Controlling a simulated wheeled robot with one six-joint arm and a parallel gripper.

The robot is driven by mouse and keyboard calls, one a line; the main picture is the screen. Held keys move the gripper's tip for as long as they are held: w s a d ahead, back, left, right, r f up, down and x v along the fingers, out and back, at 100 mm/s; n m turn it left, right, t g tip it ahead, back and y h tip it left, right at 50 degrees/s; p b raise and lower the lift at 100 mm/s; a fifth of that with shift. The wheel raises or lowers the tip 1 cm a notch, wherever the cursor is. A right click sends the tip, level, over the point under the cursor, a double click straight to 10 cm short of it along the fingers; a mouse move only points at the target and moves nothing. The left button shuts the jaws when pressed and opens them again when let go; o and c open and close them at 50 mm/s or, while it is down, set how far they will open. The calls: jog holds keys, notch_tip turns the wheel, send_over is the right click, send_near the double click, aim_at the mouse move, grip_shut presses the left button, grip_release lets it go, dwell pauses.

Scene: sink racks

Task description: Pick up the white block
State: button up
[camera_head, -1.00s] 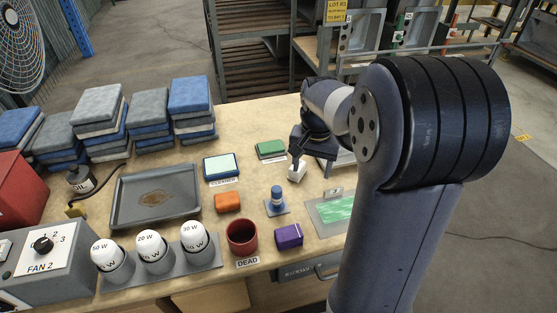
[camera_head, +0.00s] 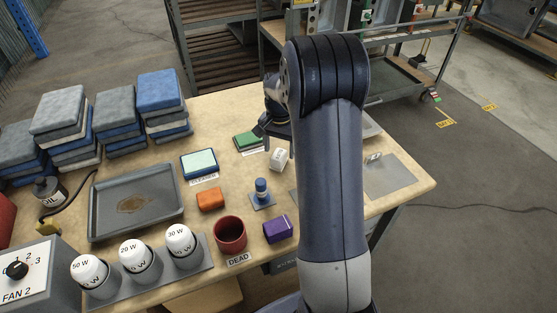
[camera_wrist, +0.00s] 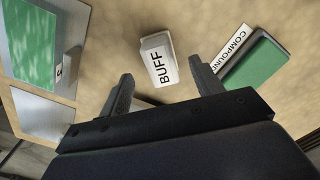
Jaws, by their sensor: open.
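The white block (camera_head: 280,155) stands on the workbench near its far right part, with a label in front of it. In the wrist view the white block (camera_wrist: 156,42) lies just ahead of my fingers, with a white label reading "BUFF" (camera_wrist: 164,68) at its near side. My gripper (camera_wrist: 161,72) is open and empty, one finger to each side of the block's line and apart from it. In the head view my gripper (camera_head: 262,129) is partly hidden by my arm and shows just behind and left of the block.
A green block (camera_head: 248,140) with a "COMPOUND" label (camera_wrist: 229,47) lies close beside the gripper. A blue-topped stand (camera_head: 261,190), orange block (camera_head: 210,198), red cup (camera_head: 230,233) and purple block (camera_head: 278,228) stand nearer. A grey tray (camera_head: 94,215) and stacked cloths are left.

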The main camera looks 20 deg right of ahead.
aim_at(279, 155)
notch_tip(279, 155, down, 4)
jog(key=shift+a+f, duration=0.1)
jog(key=shift+f, duration=0.05)
jog(key=shift+c, duration=0.3)
jog(key=c, duration=1.1)
notch_tip(279, 155, up, 10)
jog(key=shift+r+p, duration=0.1)
jog(key=shift+p, duration=0.25)
jog(key=o, duration=0.6)
jog(key=shift+c, duration=0.2)
jog(key=c, duration=0.4)
